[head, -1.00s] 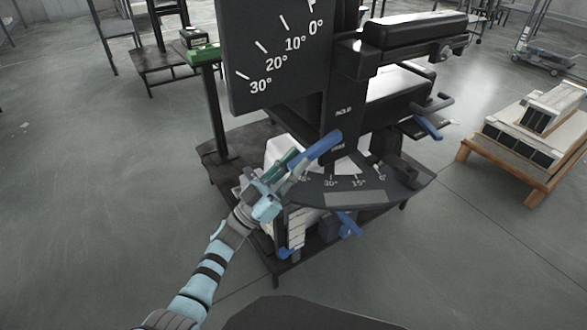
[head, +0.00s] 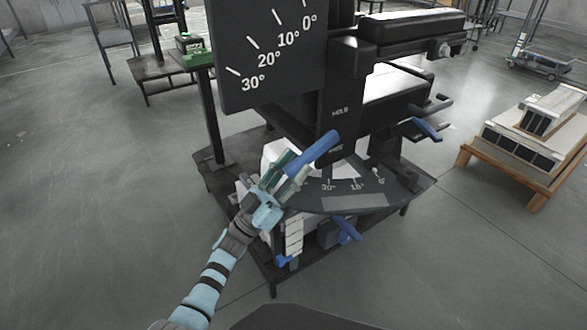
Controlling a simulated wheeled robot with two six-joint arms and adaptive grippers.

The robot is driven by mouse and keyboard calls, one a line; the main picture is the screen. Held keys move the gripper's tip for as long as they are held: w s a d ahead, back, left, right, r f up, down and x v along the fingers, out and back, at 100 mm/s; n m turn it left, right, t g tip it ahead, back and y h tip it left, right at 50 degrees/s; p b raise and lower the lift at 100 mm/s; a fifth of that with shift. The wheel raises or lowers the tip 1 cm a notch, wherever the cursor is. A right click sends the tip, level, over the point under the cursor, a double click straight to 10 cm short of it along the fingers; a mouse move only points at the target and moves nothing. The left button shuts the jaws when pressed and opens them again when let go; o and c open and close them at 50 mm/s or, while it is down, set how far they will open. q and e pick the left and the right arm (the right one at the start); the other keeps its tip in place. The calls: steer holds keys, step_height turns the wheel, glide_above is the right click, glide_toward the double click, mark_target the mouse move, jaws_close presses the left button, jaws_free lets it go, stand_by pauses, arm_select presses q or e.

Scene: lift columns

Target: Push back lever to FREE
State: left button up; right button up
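The lever with a blue handle (head: 313,154) points up and to the right in front of the black machine column (head: 338,95). The column carries the word HOLD and, lower down, a second word, partly covered and too small to read surely. My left gripper (head: 280,179) is at the lower left end of the blue handle, its fingers pointing up along it. The fingers overlap the handle's end, and I cannot tell whether they are closed on it. My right gripper is not in view.
A dark angle plate (head: 352,195) juts out just right of my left gripper. A large angle scale board (head: 268,55) hangs above. Other blue handles sit at right (head: 427,129) and below (head: 348,230). A wooden pallet with boxes (head: 507,160) stands at right. The floor at left is clear.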

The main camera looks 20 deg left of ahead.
arm_select(q)
steer(key=shift+a, duration=0.1)
steer(key=v, duration=1.2)
